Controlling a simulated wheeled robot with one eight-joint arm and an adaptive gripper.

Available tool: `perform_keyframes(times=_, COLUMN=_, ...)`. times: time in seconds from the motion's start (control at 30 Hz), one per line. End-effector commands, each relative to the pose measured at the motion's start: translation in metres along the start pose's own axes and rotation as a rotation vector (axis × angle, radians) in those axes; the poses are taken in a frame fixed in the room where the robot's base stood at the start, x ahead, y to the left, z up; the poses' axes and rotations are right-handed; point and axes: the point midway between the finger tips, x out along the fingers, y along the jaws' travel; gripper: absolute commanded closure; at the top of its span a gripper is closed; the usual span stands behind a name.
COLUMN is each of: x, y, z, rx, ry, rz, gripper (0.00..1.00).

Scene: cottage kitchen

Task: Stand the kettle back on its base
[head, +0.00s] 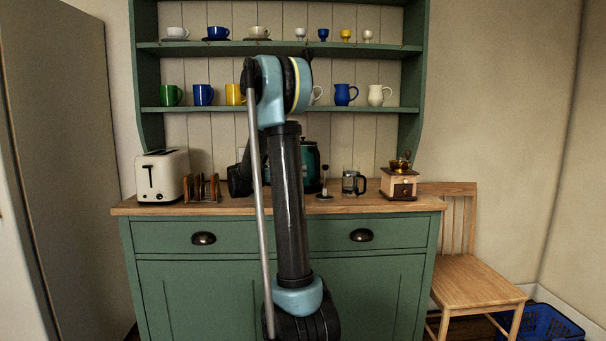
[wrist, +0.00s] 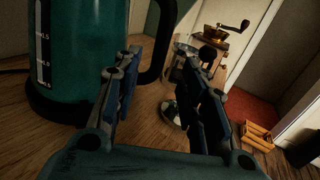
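The teal kettle (wrist: 85,55) stands upright on the wooden counter at the left of the wrist view, with a pale level gauge and a dark bottom. Its black handle (wrist: 166,38) curves down on its right side. In the head view the kettle (head: 313,163) is mostly hidden behind my arm. My gripper (wrist: 162,66) is open, its two fingers apart, with the lower part of the handle showing in the gap between them. I cannot tell whether the handle lies within finger reach. I cannot make out a separate kettle base; the dark bottom may include it.
A toaster (head: 162,177) and a toast rack (head: 202,188) stand left on the counter (head: 230,208). A small upright utensil (head: 325,184), a glass press (head: 350,184) and a coffee grinder (head: 398,185) stand to the right. Shelves with cups (head: 345,95) hang above.

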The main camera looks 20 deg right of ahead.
Motion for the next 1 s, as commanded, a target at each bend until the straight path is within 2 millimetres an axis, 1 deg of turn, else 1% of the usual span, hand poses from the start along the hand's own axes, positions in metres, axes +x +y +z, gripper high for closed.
perform_keyframes(times=0.1, x=-0.008, y=0.000, z=0.000, rx=0.000, ry=0.000, rz=0.000, gripper=0.61)
perform_keyframes(times=0.27, x=-0.010, y=-0.001, z=0.000, rx=0.001, ry=0.001, rz=0.000, gripper=0.61)
perform_keyframes(times=0.37, x=-0.010, y=-0.007, z=-0.002, rx=0.023, ry=0.021, rz=0.000, gripper=0.61)
perform_keyframes(times=0.43, x=-0.009, y=-0.017, z=-0.005, rx=0.061, ry=0.056, rz=0.000, gripper=0.61)
perform_keyframes(times=0.57, x=-0.011, y=-0.049, z=-0.018, rx=0.180, ry=0.164, rz=-0.006, gripper=0.61)
perform_keyframes(times=0.73, x=-0.019, y=-0.096, z=-0.043, rx=0.373, ry=0.333, rz=-0.040, gripper=0.61)
perform_keyframes(times=0.87, x=-0.032, y=-0.131, z=-0.065, rx=0.518, ry=0.461, rz=-0.086, gripper=0.61)
perform_keyframes(times=1.0, x=-0.050, y=-0.168, z=-0.090, rx=0.673, ry=0.593, rz=-0.154, gripper=0.61)
